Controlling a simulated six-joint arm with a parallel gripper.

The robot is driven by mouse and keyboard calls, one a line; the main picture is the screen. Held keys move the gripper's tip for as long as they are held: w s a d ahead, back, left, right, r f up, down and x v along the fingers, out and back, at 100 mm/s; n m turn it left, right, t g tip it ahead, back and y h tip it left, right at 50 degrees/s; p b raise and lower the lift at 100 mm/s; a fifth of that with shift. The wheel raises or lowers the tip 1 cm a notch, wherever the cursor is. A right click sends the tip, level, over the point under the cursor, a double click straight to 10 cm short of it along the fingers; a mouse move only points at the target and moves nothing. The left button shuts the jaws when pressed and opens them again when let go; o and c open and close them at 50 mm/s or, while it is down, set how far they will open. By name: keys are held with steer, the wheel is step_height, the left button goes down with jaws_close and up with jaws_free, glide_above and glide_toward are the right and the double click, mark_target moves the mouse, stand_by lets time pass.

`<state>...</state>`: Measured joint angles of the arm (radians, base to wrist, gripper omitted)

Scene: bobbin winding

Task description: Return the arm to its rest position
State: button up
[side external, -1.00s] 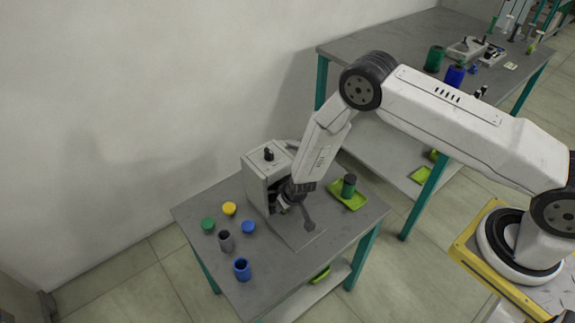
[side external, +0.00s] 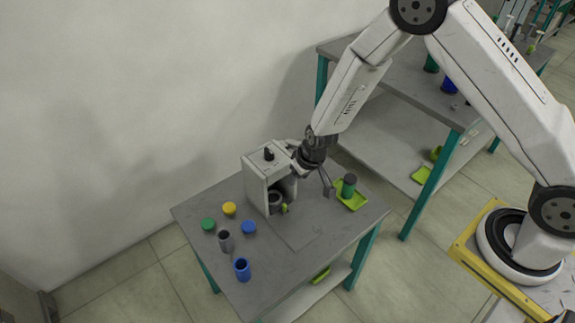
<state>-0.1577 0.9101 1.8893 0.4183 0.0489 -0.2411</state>
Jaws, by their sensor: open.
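My gripper (side external: 312,180) is open and empty, raised above the small work table beside the winding machine. My arm reaches down to it from the upper right. The white, box-shaped winding machine (side external: 258,180) stands on the table with a black knob on top. A dark round part with a yellow-green piece (side external: 284,208) sits in its open front. A dark-capped green bobbin (side external: 349,184) stands on a lime-green tray (side external: 358,201) to the right of the gripper, apart from it.
On the left of the table (side external: 298,262) are a green cap (side external: 208,224), a yellow cap (side external: 229,208), a blue cap (side external: 249,227), a grey cup (side external: 226,241) and a blue cup (side external: 242,269). A larger bench (side external: 395,98) stands behind. The table's front middle is clear.

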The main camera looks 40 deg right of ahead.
steer(key=s+d+r, duration=0.3)
steer(key=s+r, duration=0.5)
steer(key=r, duration=0.1)
steer(key=s+d+r, duration=0.4)
steer(key=s+r, duration=0.5)
steer(key=shift+s+d+r+g+h, duration=0.2)
steer(key=shift+d+g+h, duration=0.1)
steer(key=shift+g+h, duration=0.1)
